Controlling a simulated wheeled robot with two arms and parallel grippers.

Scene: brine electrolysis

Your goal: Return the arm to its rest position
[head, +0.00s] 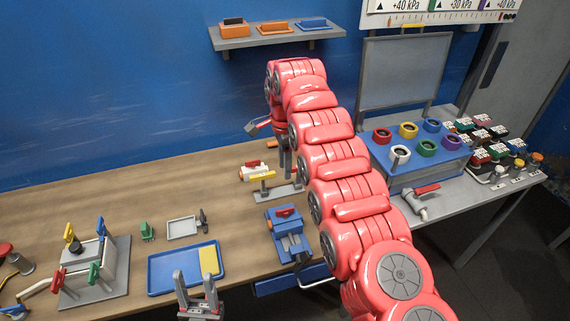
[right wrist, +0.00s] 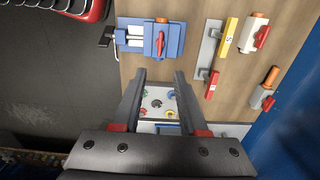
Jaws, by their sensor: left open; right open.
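My right arm (head: 340,165), in glossy red segments, reaches from the bottom right of the head view up over the workbench and bends down at its far end. Its gripper is mostly hidden behind the arm there. In the right wrist view my right gripper (right wrist: 160,74) is open, its two dark fingers apart with nothing held. A pale plate with coloured dots (right wrist: 157,103) shows below and between the fingers, apart from them as far as I can tell. My left gripper (head: 197,298) is open and empty at the bottom of the head view, fingers upward, near the blue tray.
A blue vice (head: 287,232) stands left of my right arm, beside a grey bar with a yellow handle (head: 262,177). A blue tray (head: 170,275) and a grey stand (head: 95,265) are left. A blue box with coloured rings (head: 425,153) is right. A shelf (head: 275,38) hangs behind.

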